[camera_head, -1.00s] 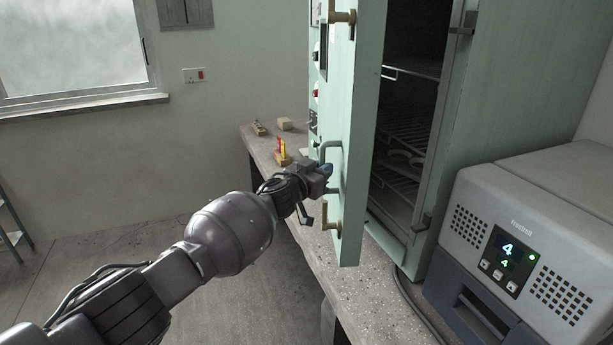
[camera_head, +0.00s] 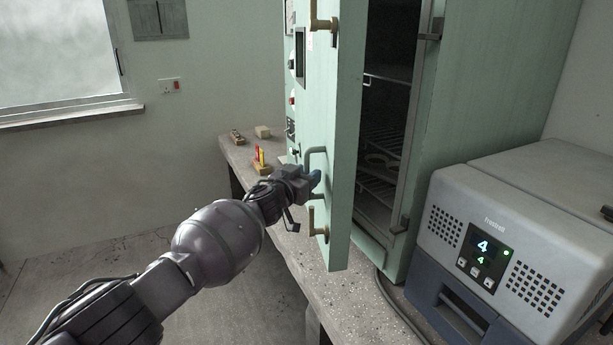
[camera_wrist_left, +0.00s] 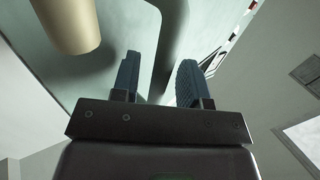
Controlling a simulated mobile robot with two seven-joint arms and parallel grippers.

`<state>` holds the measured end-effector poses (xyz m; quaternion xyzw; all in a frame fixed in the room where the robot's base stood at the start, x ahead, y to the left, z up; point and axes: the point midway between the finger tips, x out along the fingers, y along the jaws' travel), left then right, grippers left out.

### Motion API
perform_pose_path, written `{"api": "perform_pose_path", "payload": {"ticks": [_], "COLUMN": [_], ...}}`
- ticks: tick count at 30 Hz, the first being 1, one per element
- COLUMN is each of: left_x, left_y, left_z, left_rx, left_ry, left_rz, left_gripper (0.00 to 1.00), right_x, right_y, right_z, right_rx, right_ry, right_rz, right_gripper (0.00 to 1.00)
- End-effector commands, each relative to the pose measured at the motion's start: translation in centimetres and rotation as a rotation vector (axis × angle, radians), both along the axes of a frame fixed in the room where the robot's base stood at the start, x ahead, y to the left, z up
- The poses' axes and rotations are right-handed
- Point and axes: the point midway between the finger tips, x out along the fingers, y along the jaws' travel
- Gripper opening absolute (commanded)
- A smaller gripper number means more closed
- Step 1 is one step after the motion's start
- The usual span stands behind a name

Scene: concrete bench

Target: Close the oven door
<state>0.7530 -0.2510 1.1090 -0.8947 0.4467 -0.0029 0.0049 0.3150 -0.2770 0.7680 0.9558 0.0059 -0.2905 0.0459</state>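The oven is a tall pale green cabinet (camera_head: 455,110), and its thick door (camera_head: 345,150) stands open. Wire racks (camera_head: 385,140) show in the dark inside. A grey-green bar handle (camera_head: 318,156) is on the door's outer face, with brass-coloured latches above and below. My left gripper (camera_head: 313,180) is at this handle, on the outer side of the door. In the left wrist view the two blue fingers (camera_wrist_left: 158,82) are apart, with the handle bar (camera_wrist_left: 170,40) between them and gaps beside it. My right gripper is not in view.
A grey box-shaped device (camera_head: 500,240) with a lit display stands right of the oven. The concrete bench (camera_head: 330,285) runs beneath the door. Small blocks (camera_head: 262,132) and a holder with coloured sticks (camera_head: 261,165) lie on the bench beyond the door.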

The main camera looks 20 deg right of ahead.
Motion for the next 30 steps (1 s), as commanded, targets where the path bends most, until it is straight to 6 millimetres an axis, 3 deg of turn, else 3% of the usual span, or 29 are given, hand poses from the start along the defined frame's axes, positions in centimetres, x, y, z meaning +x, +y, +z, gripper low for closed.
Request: {"api": "perform_pose_path", "payload": {"ticks": [10, 18, 30], "left_x": [-0.5, -2.2, -5.1], "left_y": [0.8, 3.2, 6.9], "left_z": [0.3, 0.4, 0.1], "left_rx": [-0.001, -0.001, -0.001], "left_ry": [-0.002, -0.002, 0.001], "left_rz": [0.001, 0.002, 0.0], "left_gripper": [0.41, 0.41, 0.41], "right_x": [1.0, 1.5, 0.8], "right_y": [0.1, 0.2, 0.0], "right_z": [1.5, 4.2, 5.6], "right_rx": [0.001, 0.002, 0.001], "right_ry": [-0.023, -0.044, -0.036], "right_rz": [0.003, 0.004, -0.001], "right_gripper": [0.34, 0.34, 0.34]}}
